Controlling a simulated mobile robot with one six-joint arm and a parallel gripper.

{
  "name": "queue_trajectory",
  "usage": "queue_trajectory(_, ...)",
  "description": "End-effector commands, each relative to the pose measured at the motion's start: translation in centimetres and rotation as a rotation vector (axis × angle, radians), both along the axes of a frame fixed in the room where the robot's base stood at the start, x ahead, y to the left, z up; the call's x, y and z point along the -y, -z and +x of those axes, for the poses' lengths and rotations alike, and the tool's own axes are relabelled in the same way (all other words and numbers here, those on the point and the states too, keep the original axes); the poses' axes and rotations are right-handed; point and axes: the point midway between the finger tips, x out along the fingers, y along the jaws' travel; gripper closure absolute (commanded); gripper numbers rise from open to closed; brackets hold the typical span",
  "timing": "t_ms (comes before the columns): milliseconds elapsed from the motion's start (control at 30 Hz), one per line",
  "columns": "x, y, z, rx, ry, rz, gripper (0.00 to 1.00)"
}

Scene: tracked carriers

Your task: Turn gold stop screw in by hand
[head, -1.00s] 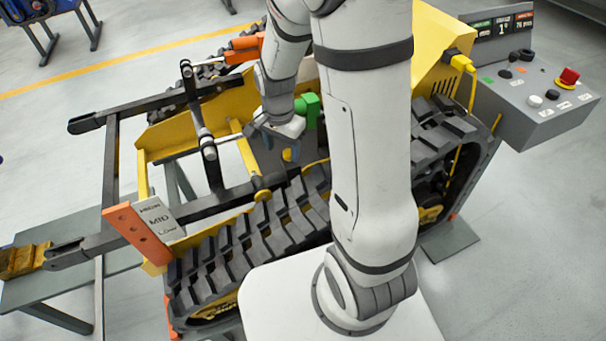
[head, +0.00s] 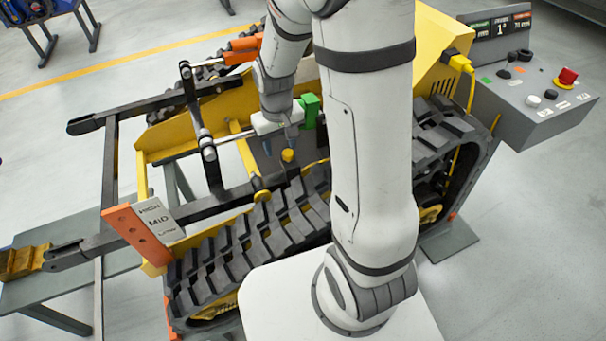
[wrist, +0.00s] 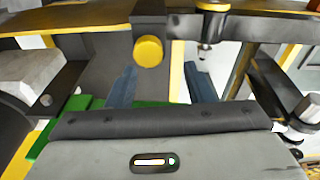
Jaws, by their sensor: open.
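The gold stop screw (head: 288,155) shows as a small round yellow head on a dark block of the yellow machine frame, beside the near track. In the wrist view its round face (wrist: 148,51) sits between and just beyond the two blue fingers. My gripper (head: 268,153) is open, pointing down beside the screw. In the wrist view my gripper (wrist: 160,75) has a finger either side of the screw's line, with a gap between. I cannot tell whether a finger touches it. The screw's shank is hidden.
Dark lift arms and a crossbar (head: 203,135) rise left of my gripper. A green block (head: 310,110) is close at its right. The rubber track (head: 255,235) lies in front. A control box (head: 535,95) with a red button stands at right.

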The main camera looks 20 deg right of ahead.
Motion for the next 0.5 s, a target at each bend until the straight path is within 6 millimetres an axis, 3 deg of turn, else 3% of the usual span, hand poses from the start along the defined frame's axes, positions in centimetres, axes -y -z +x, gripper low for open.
queue_trajectory(500, 0.7, 0.9, -1.0, 0.006, 0.002, -0.002, 0.53)
